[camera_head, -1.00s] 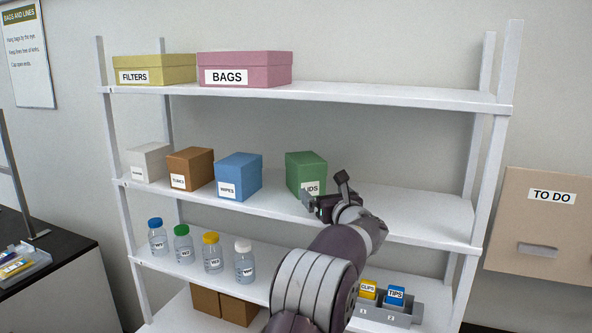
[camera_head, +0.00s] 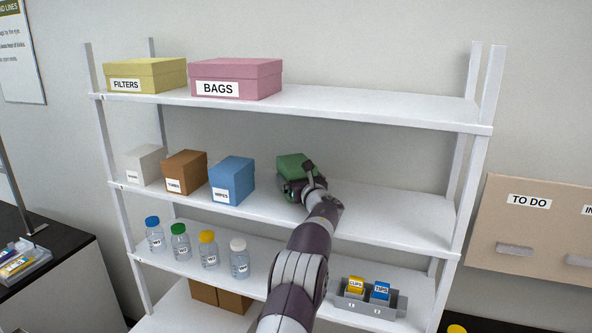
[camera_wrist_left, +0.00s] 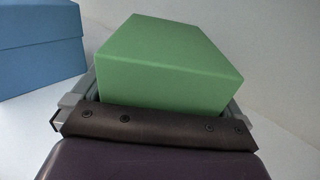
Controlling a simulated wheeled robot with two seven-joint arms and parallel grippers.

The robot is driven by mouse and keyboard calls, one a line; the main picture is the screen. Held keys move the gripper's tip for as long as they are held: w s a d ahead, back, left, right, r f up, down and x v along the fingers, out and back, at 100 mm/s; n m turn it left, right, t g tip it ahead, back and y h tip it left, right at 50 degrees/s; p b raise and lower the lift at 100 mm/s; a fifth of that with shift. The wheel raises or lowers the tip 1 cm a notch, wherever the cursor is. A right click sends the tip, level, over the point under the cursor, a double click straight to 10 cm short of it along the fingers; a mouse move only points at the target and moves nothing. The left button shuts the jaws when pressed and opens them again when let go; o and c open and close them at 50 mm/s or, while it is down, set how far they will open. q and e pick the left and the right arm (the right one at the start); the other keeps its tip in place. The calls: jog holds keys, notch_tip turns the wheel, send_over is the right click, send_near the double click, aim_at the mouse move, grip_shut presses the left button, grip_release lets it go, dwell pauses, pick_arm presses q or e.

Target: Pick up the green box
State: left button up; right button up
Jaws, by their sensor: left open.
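The green box (camera_head: 293,166) stands on the second shelf from the top, to the right of the blue box. My left gripper (camera_head: 294,188) is at the front of the green box and hides its lower front and label. In the left wrist view, the green box (camera_wrist_left: 170,65) sits between the two open fingers, one along its left side and one along its right side. The gripper body covers the bottom of the box. I cannot tell whether either finger touches it. My right gripper is not in view.
The blue box (camera_head: 231,180) stands close on the left, with a brown box (camera_head: 184,172) and a white box (camera_head: 145,164) beyond it. The top shelf (camera_head: 345,102) is above the green box. The shelf to its right (camera_head: 400,215) is clear.

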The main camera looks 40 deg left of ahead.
pick_arm(q)
jog(key=c, duration=0.8)
jog(key=shift+o, duration=0.2)
jog(key=shift+r, duration=0.35)
notch_tip(320, 180, up, 10)
jog(key=p, duration=0.3)
jog(key=shift+f, duration=0.25)
jog(key=shift+f, duration=0.1)
